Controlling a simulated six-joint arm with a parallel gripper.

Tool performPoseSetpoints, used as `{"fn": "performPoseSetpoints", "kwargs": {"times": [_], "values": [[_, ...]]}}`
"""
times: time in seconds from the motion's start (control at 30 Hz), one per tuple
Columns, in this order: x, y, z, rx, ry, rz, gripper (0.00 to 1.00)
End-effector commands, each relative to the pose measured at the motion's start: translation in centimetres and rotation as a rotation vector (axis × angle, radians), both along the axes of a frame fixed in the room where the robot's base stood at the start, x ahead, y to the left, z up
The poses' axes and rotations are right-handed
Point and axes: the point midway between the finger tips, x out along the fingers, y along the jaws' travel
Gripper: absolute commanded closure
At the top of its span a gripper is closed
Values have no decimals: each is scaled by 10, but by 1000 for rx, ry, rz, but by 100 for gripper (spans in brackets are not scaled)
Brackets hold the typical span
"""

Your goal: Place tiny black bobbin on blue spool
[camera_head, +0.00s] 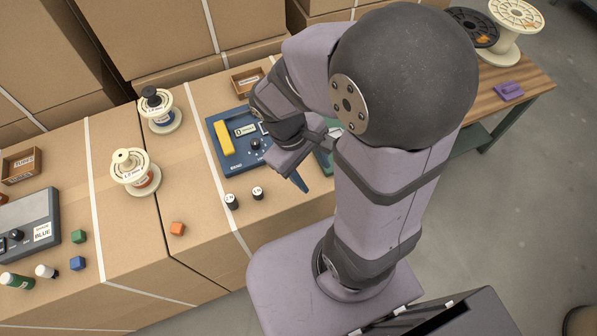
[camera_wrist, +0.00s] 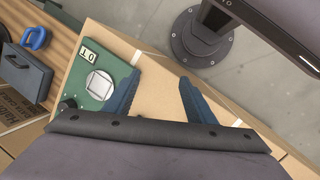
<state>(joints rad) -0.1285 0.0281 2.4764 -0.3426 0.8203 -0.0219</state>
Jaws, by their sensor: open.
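The blue spool (camera_head: 161,121) stands upright on the cardboard boxes at the left, with cream flanges and blue winding. A tiny black bobbin (camera_head: 151,97) sits on top of it, at the spool's upper end. How it is seated there is too small to tell. My gripper (camera_head: 300,180) is to the right of the spool, over the box top near its front edge, and well apart from it. In the wrist view my gripper (camera_wrist: 160,97) has its two blue fingers spread with nothing between them. Neither the spool nor the bobbin shows in the wrist view.
A cream spool (camera_head: 135,173) with reddish winding stands left of the blue one. A blue meter (camera_head: 222,136), two small black-and-white cylinders (camera_head: 232,201) and an orange cube (camera_head: 178,229) lie nearby. A green board (camera_wrist: 120,72) is beside my gripper. Tall boxes (camera_head: 150,40) close off the back.

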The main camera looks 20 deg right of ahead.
Motion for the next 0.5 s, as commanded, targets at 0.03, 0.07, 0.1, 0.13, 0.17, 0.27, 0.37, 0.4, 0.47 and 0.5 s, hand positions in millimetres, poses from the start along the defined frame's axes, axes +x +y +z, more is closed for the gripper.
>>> {"fn": "performPoseSetpoints", "kwargs": {"times": [0.03,0.07,0.1,0.13,0.17,0.27,0.37,0.4,0.47,0.5], "values": [[-3,7,2,57,-42,-96,50],[-4,11,3,86,-62,-146,50],[-4,16,4,123,-87,-204,50],[-4,20,5,145,-102,-243,50],[-3,23,6,166,-117,-277,50],[-2,29,9,213,-152,-359,50],[-1,33,10,236,-170,-397,50],[-1,33,10,239,-172,-402,50],[-1,33,10,240,-173,-405,50],[-1,33,10,241,-172,-404,50]]}}
